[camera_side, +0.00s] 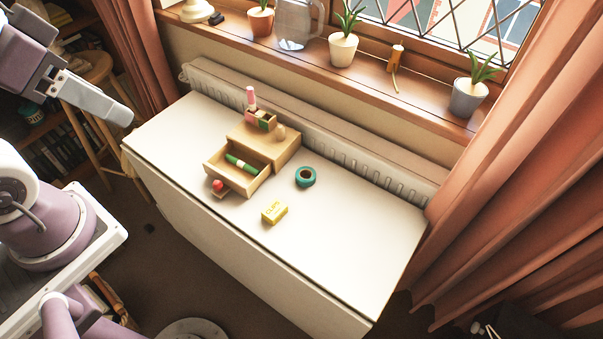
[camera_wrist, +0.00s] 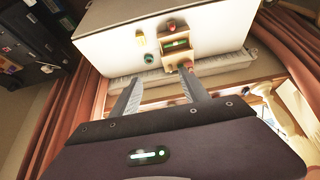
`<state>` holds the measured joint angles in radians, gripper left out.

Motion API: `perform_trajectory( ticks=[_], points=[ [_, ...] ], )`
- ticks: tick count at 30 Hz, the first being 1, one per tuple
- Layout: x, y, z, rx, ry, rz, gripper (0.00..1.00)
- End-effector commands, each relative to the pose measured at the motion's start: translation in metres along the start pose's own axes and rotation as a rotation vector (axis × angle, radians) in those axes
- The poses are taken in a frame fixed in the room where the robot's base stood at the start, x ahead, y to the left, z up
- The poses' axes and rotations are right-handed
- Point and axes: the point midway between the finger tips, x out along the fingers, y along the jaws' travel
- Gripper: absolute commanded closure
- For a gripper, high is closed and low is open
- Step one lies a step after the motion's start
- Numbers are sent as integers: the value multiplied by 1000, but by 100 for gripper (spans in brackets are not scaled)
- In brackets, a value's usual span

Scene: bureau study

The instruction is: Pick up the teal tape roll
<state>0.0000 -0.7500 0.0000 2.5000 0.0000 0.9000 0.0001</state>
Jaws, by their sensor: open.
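The teal tape roll (camera_side: 305,176) lies flat on the white desk, to the right of the wooden desk organizer and apart from it. In the wrist view the tape roll (camera_wrist: 148,57) is small, between the finger tips and the desk's far part. My gripper (camera_side: 122,113) is at the upper left in the side view, raised and well away from the tape roll. In the wrist view my gripper (camera_wrist: 160,75) has its two fingers spread with nothing between them.
A yellow clips box (camera_side: 274,212) lies in front of the tape roll. The wooden organizer (camera_side: 283,152) has an open drawer with a green marker (camera_side: 238,162). A radiator (camera_side: 330,145) and potted plants on the sill stand behind. The desk's right part (camera_side: 360,235) is clear.

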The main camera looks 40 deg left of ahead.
Motion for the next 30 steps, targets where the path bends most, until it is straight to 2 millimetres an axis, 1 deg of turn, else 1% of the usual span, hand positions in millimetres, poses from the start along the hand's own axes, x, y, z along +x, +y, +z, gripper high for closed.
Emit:
perform_trajectory(
  ticks=[13,16,25,26,28,29,30],
  points=[
    [0,0,0,0,0,0,47],
    [0,0,0,0,0,0,27],
    [0,0,-1,4,-2,0,27],
    [0,0,-5,13,-6,0,27],
    [4,1,-23,65,-32,3,27],
    [8,2,-36,101,-49,5,27],
    [17,4,-56,160,-76,9,27]
  ],
)
